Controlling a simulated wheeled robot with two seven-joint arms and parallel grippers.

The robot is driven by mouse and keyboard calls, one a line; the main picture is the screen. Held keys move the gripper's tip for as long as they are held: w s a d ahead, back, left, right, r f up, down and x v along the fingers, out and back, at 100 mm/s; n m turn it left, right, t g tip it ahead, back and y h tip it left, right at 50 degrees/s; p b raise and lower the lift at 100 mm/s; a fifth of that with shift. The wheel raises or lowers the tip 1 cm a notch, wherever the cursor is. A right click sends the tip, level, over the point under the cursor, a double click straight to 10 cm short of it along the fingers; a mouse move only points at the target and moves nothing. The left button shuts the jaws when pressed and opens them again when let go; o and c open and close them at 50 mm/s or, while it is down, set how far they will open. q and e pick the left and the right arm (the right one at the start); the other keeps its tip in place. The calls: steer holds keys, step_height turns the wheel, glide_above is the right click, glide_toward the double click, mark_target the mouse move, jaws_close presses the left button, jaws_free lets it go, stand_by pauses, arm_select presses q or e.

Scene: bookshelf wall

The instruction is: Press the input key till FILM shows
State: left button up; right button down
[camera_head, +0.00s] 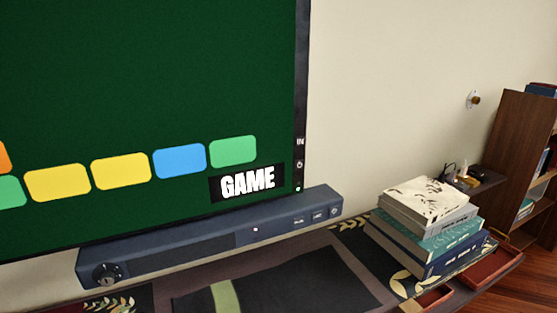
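A large screen (150,80) with a dark green picture fills the left of the head view. Its lower right corner shows the word GAME (248,182) in white on a black label. The black right bezel carries a small key marked like "IN" (300,142), the input key as far as the tiny print reads. A key with a power sign (299,164) sits below it, and a small green light (298,189) is lower still. Neither my left nor my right gripper is in view.
A dark blue bar unit (200,246) with a knob (108,274) and small buttons stands below the screen. A stack of books (430,225) lies to the right on the cabinet top. A brown bookshelf (515,140) stands at the far right. The space before the bezel looks clear.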

arm_select(q)
steer(key=shift+w, duration=0.25)
stand_by(0.5)
jaws_close()
stand_by(0.5)
stand_by(1.0)
steer(key=shift+a, duration=0.1)
